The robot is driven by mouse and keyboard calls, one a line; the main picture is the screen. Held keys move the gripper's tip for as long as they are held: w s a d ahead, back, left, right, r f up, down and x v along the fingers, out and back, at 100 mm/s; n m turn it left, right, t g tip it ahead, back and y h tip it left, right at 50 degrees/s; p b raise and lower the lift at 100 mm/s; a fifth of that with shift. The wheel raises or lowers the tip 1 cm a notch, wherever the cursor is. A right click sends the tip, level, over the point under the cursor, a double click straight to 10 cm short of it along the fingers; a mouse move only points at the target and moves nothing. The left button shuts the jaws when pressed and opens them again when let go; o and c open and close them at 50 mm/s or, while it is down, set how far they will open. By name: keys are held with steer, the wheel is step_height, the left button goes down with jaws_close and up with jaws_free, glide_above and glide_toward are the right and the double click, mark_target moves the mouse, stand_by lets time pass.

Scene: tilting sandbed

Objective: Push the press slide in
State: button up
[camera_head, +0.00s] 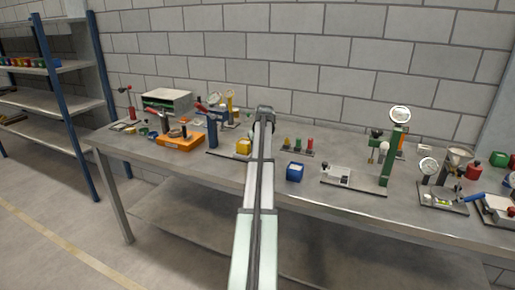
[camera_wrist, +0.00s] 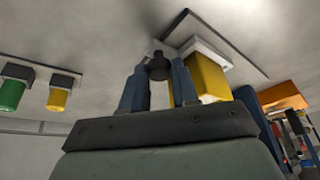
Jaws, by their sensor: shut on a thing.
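In the wrist view, the two blue-grey fingers of my gripper (camera_wrist: 158,85) stand on either side of a small black knob (camera_wrist: 158,67) and are shut on it. Behind the knob is a yellow block (camera_wrist: 208,75) with a pale part, on a thin grey base plate (camera_wrist: 238,35). I take this for the press slide, though I cannot tell how far in it sits. In the head view, the yellow block (camera_head: 243,146) is just left of my arm. My arm hides the gripper and knob there.
A blue box (camera_head: 295,172) stands right of my arm. An orange base (camera_head: 181,139) and a blue post (camera_head: 212,130) are on the left; a green stand (camera_head: 387,160) is on the right.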

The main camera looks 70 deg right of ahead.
jaws_close()
steer(key=w, duration=1.1)
steer(key=shift+w, duration=0.35)
steer(key=o, duration=0.6)
jaws_free()
steer(key=shift+s+a+r, duration=0.1)
steer(key=shift+s+r, duration=0.1)
steer(key=shift+r, duration=0.3)
steer(key=v, duration=1.2)
steer(key=shift+r, duration=0.35)
steer(key=shift+a, duration=0.1)
